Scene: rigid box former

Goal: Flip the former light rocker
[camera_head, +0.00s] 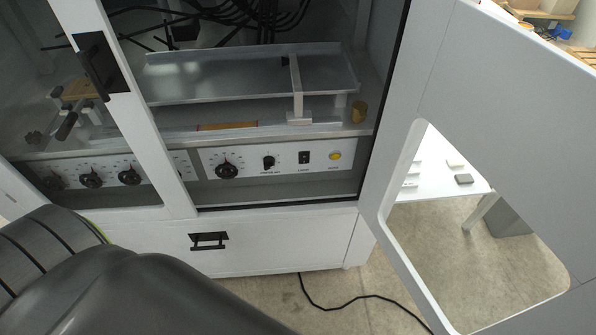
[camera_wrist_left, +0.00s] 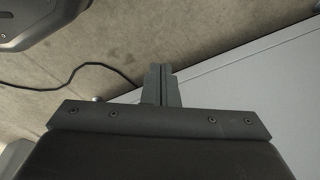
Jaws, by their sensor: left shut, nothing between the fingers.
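The former's control panel (camera_head: 285,162) is inside the machine, below the metal tray, in the head view. On it a small black light rocker (camera_head: 304,157) sits between a black selector knob (camera_head: 268,162) and a round yellow button (camera_head: 335,156). The labels are too small to read surely. My left gripper (camera_wrist_left: 161,84) shows in the left wrist view. Its two fingers are together with nothing between them, over the floor and beside a pale panel. My left gripper's fingers do not show in the head view. My right gripper is in neither view.
The white door (camera_head: 420,95) with a cut-out window stands open at the right. A post with a black handle (camera_head: 100,65) stands left of the opening. A drawer handle (camera_head: 208,241) is below the panel. A black cable (camera_head: 365,297) lies on the floor.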

